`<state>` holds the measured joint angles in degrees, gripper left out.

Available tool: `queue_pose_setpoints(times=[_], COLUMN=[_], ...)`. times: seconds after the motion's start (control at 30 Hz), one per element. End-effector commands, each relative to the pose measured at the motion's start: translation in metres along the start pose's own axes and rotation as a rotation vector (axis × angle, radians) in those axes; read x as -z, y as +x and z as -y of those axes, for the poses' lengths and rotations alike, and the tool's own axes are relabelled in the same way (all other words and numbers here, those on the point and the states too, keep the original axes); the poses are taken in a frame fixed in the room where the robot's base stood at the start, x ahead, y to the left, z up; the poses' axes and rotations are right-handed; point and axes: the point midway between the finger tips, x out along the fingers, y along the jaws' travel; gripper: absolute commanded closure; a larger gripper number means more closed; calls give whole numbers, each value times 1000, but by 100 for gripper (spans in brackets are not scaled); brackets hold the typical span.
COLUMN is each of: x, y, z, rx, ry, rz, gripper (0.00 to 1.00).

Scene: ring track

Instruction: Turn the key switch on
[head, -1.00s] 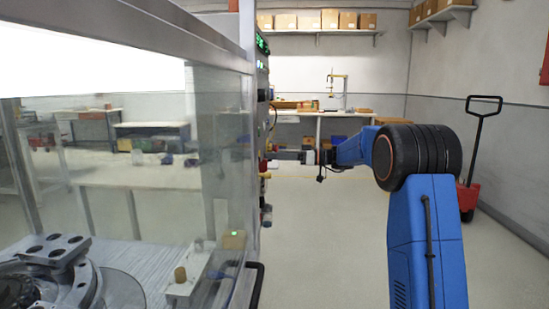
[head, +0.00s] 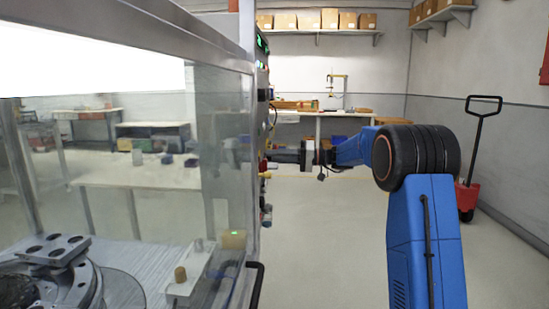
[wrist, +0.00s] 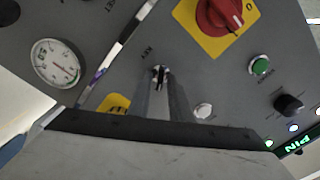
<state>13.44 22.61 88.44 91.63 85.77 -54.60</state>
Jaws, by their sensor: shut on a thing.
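The key switch (wrist: 158,72) shows in the wrist view, upper middle of the picture, beside the printed word KEY on the grey panel. My gripper (wrist: 160,80) is at the key switch with its two fingers shut on the key's dark head. In the head view my gripper (head: 272,156) reaches left from the blue arm and meets the edge-on panel (head: 261,110). The key itself is too small and hidden to make out in the head view.
Around the key switch are a red rotary switch (wrist: 220,14) on a yellow plate, a green button (wrist: 261,65), a black knob (wrist: 288,103), a white button (wrist: 203,111) and a gauge (wrist: 58,63). A red pallet truck (head: 469,190) stands at the right. Floor behind the arm is clear.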

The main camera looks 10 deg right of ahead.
Motion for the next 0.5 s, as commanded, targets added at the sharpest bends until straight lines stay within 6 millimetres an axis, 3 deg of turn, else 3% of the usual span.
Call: queue_pose_setpoints(times=[0.5], x=[0], y=[-1], z=[-1], rx=[-1], ry=[78], rz=[-2], gripper=[100])
